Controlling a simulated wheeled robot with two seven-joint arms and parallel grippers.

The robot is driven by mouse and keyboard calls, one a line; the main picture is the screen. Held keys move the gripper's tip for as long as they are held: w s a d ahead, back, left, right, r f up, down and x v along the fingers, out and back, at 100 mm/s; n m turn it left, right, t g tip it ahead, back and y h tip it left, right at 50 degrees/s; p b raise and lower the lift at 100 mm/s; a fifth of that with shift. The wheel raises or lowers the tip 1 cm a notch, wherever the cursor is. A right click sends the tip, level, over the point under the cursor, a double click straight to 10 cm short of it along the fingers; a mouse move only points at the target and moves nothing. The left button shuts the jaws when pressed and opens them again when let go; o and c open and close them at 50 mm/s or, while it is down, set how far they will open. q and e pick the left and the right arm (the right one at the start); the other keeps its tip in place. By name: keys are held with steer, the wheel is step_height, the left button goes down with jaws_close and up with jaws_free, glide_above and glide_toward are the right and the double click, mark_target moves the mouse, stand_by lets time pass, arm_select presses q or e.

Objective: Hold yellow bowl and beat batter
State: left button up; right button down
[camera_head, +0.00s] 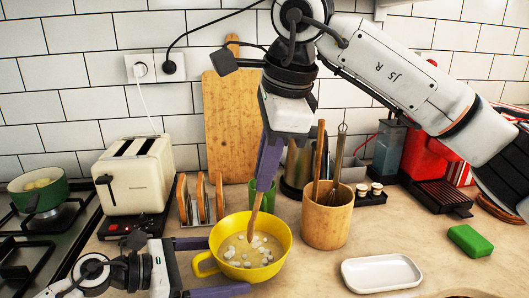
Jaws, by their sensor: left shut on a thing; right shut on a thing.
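The yellow bowl (283,251) stands on the counter, its handle toward the left. It holds pale batter (238,248) with several whitish lumps.
A wooden utensil pot (327,222) with a whisk stands close right of the bowl. A toast rack (203,205) and toaster (133,175) are to the left. A white dish (381,274) and green sponge (470,241) lie right. A cutting board (228,120) leans behind.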

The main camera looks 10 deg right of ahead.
steer(key=shift+f, duration=2.8)
steer(key=shift+d, duration=0.25)
